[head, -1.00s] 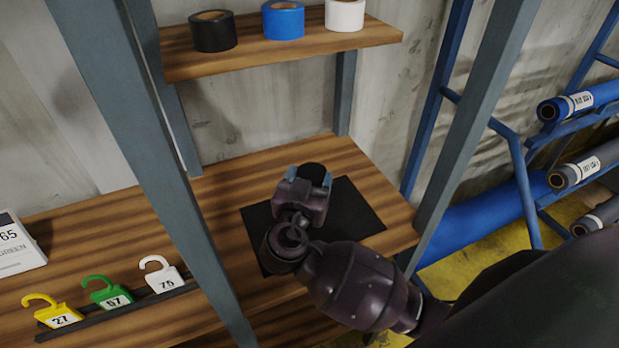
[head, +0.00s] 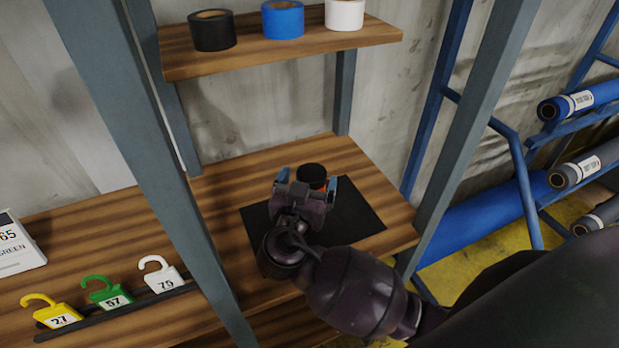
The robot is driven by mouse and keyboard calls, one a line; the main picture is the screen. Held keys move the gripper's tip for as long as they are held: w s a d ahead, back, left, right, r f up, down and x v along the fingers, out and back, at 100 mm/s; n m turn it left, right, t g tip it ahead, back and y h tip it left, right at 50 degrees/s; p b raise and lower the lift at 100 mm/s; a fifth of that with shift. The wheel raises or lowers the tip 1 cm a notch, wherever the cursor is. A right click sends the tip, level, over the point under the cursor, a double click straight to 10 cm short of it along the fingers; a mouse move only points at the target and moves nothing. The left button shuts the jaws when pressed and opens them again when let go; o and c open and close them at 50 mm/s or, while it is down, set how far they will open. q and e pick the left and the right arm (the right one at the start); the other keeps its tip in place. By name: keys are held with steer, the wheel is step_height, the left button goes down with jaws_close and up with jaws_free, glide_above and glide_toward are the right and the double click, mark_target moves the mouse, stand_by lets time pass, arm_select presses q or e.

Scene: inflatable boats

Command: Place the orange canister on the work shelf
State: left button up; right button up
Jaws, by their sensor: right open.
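The orange canister (head: 313,178) with a black lid stands upright at the back of the black mat (head: 355,212) on the wooden work shelf (head: 240,187). My right gripper (head: 307,185) is open, with its blue-grey fingertips apart on either side of the canister's near side. The gripper hides the canister's lower part, so I cannot tell whether a finger touches it. My left gripper is not in view.
An upper shelf (head: 290,55) holds a black, a blue and a white tape roll. Grey posts (head: 170,170) frame the shelf. Yellow (head: 52,312), green and white numbered hooks lie at the left. Blue racks with rolls stand at the right.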

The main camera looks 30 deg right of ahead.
steer(key=b+v, duration=0.2)
steer(key=v, duration=0.9)
steer(key=shift+s+a+f, duration=0.1)
